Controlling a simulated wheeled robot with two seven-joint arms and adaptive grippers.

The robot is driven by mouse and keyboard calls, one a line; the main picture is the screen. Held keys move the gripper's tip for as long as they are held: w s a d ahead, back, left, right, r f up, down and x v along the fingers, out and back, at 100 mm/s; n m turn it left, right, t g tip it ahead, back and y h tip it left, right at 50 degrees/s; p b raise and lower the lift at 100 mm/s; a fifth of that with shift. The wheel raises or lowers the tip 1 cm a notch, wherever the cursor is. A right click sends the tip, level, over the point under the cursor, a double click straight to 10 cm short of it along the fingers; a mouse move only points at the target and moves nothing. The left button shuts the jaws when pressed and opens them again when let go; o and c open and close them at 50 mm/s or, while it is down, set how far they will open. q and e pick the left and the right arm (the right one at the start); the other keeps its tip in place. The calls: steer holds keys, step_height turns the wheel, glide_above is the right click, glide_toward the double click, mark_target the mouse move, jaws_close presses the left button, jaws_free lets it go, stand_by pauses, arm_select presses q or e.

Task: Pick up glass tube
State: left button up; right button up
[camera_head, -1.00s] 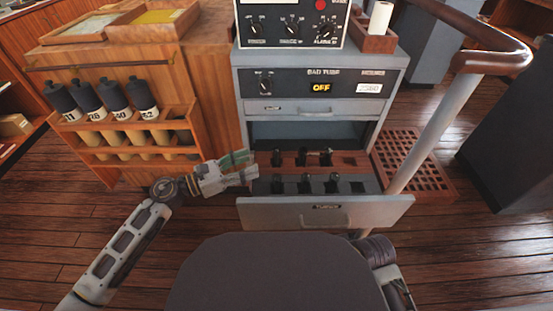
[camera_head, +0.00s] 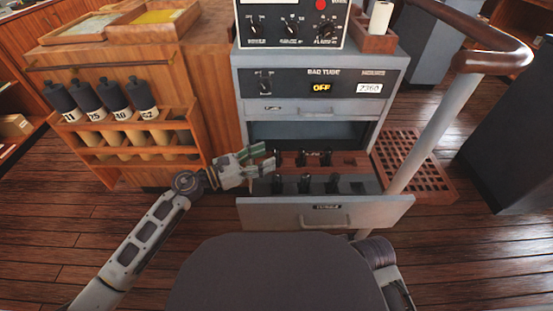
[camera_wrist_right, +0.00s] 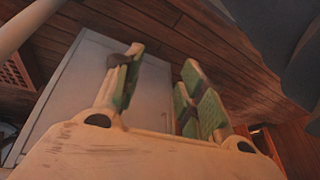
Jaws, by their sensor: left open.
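Several small dark tubes (camera_head: 305,184) stand in rows in the open drawer (camera_head: 370,212) of the grey cabinet. Some stand in a red-brown rack (camera_head: 345,159) at the drawer's back. They are too small to tell which is glass. My left gripper (camera_head: 264,159) is open at the drawer's left end, close to the leftmost tubes, with nothing seen between its fingers. My right gripper (camera_wrist_right: 158,80) shows in the right wrist view, its green-padded fingers apart and empty, with a grey panel behind it. It is hidden in the head view.
A panel reading OFF (camera_head: 320,88) is above the drawer. A wooden rack with black-capped bottles (camera_head: 115,98) stands at the left. A grey post with a wooden handrail (camera_head: 420,140) rises at the right. A red grating (camera_head: 425,165) lies on the floor.

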mark_target(277, 150)
arm_select(q)
steer(key=shift+b+x, duration=0.3)
steer(key=shift+x, duration=2.3)
steer(key=shift+w, duration=0.15)
arm_select(e)
steer(key=shift+w+a+f, duration=0.1)
steer(key=shift+a+f, duration=0.2)
steer(key=shift+f, duration=0.6)
arm_select(q)
steer(key=shift+a, duration=0.1)
arm_select(e)
steer(key=shift+r, duration=0.15)
arm_select(q)
steer(key=c, duration=1.1)
steer(key=shift+r, duration=0.15)
